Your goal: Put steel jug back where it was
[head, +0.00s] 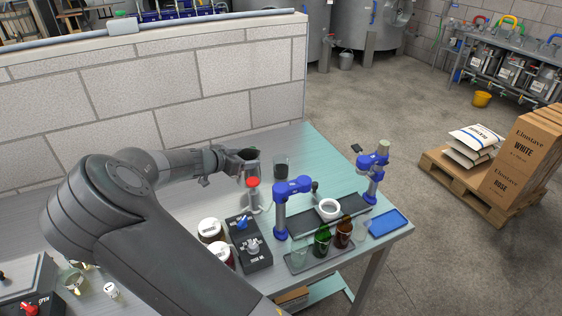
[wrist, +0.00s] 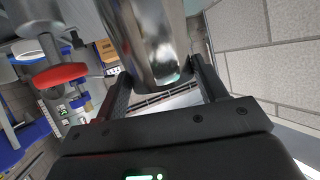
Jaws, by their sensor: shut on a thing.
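The steel jug (wrist: 155,40) fills the upper middle of the wrist view as a shiny rounded metal body. My gripper (wrist: 163,88) is shut on it, with one dark finger on each side. In the head view my gripper (head: 243,162) is above the left part of the steel bench, just behind a red-topped metal fitting (head: 253,183). The jug is hard to tell from the gripper there. Its base and what lies under it are hidden.
The red handle (wrist: 60,75) is close left of the jug in the wrist view. A dark container (head: 283,167) stands just right of my gripper. Blue-topped stands (head: 292,190), bottles (head: 322,241) and jars (head: 210,230) crowd the front. The back right bench (head: 318,150) is clear.

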